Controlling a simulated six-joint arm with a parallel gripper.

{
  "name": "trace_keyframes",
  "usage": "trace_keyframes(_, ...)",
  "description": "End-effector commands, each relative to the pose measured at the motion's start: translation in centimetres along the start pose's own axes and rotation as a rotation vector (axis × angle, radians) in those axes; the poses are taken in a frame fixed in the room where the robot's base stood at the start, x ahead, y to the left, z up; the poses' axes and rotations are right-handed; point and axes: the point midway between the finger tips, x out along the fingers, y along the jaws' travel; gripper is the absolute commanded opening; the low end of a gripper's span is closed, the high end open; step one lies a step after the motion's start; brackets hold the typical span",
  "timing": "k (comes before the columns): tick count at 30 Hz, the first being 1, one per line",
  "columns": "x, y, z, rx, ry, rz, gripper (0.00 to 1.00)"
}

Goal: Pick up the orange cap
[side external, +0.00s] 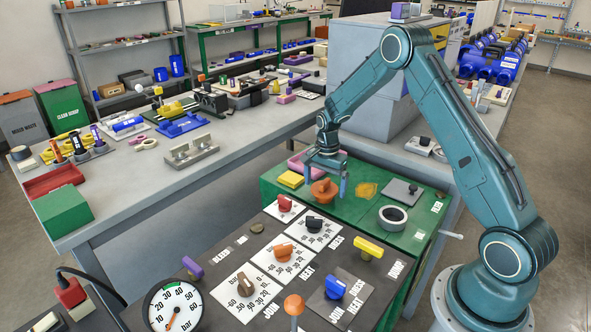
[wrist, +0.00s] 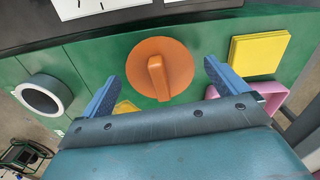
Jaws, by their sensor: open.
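The orange cap (wrist: 160,69) is a round disc with a raised grip bar, lying on the green surface of the cart. In the side external view the orange cap (side external: 324,189) sits just below my gripper (side external: 326,178). In the wrist view my gripper (wrist: 160,88) is open, with one blue finger on each side of the cap. The fingers look apart from it. I cannot tell their exact height over the green surface.
Near the cap are a yellow pad stack (side external: 290,179), a pink tray (side external: 303,165), a yellow patch (side external: 366,190) and a white-and-black ring (side external: 393,217). The dark control panel (side external: 240,262) with knobs lies in front.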

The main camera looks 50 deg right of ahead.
Motion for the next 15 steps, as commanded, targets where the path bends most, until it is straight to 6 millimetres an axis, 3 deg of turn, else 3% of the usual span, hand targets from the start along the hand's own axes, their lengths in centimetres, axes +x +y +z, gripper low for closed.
trace_keyframes(4, -0.02, -0.01, 0.0, 0.0, 0.0, 0.0, 0.96)
trace_keyframes(11, -0.03, -0.01, 0.0, 0.0, 0.0, 0.0, 0.51)
trace_keyframes(15, -0.04, -0.01, -0.01, 0.0, 0.0, 0.0, 0.49)
